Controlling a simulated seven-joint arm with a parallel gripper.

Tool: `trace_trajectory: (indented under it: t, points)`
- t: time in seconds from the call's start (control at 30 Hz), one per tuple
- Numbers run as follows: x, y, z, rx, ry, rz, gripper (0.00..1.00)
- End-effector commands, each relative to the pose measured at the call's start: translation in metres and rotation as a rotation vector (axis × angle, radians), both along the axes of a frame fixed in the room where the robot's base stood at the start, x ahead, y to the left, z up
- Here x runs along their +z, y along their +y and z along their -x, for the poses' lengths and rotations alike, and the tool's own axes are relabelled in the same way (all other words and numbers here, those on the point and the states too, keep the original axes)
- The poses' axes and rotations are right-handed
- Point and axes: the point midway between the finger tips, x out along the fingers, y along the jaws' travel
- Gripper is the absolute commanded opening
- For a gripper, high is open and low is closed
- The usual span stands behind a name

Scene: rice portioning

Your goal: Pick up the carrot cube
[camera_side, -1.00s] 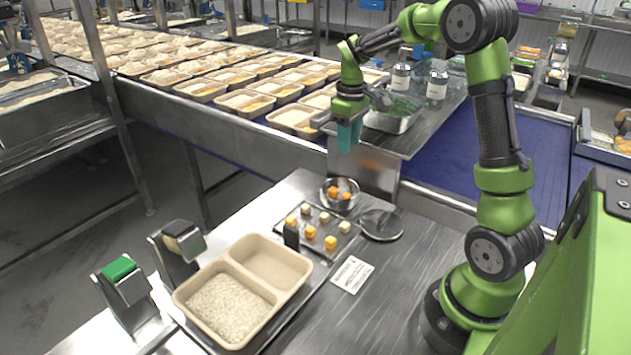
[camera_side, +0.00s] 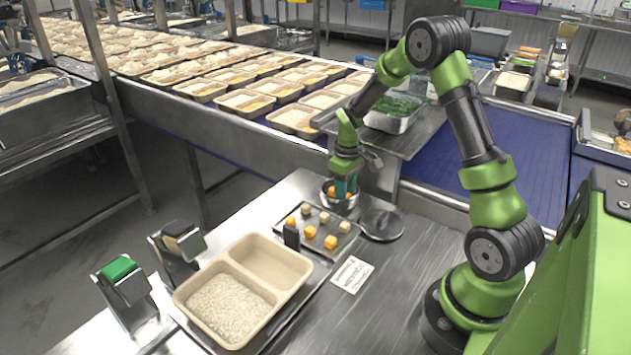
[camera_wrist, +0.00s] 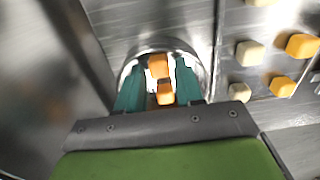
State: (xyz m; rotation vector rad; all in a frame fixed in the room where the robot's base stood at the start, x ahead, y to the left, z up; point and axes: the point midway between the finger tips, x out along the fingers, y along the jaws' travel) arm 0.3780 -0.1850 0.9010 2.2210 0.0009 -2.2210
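Two orange carrot cubes (camera_wrist: 158,66) lie in a small round metal bowl (camera_side: 341,206); one sits nearer the fingers in the wrist view. My gripper (camera_side: 345,189) is over the bowl, pointing down, with its teal fingertips at or inside the rim. In the wrist view the two fingers of my gripper (camera_wrist: 159,92) are apart, with the cubes between and just beyond them. No cube is visibly clamped. More orange cubes (camera_wrist: 303,46) and pale cubes (camera_wrist: 250,52) lie on a flat metal tray (camera_side: 287,216) beside the bowl.
A round metal disc (camera_side: 381,225) lies right of the bowl. A two-compartment tan tray (camera_side: 270,262) with rice in one part stands in front. A white label card (camera_side: 352,274) lies nearby. A conveyor of rice trays runs behind.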

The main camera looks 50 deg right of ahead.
Motion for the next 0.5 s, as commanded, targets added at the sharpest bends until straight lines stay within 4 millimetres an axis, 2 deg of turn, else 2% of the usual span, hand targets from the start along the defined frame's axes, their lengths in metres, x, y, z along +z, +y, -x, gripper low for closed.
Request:
trace_trajectory:
  t: [0.27, 0.5]
  points:
    - [-0.0034, 0.0, 0.0, -0.001, -0.001, 0.0, 0.35]
    - [-0.0031, -0.0001, 0.0, -0.001, 0.0, 0.0, 0.0]
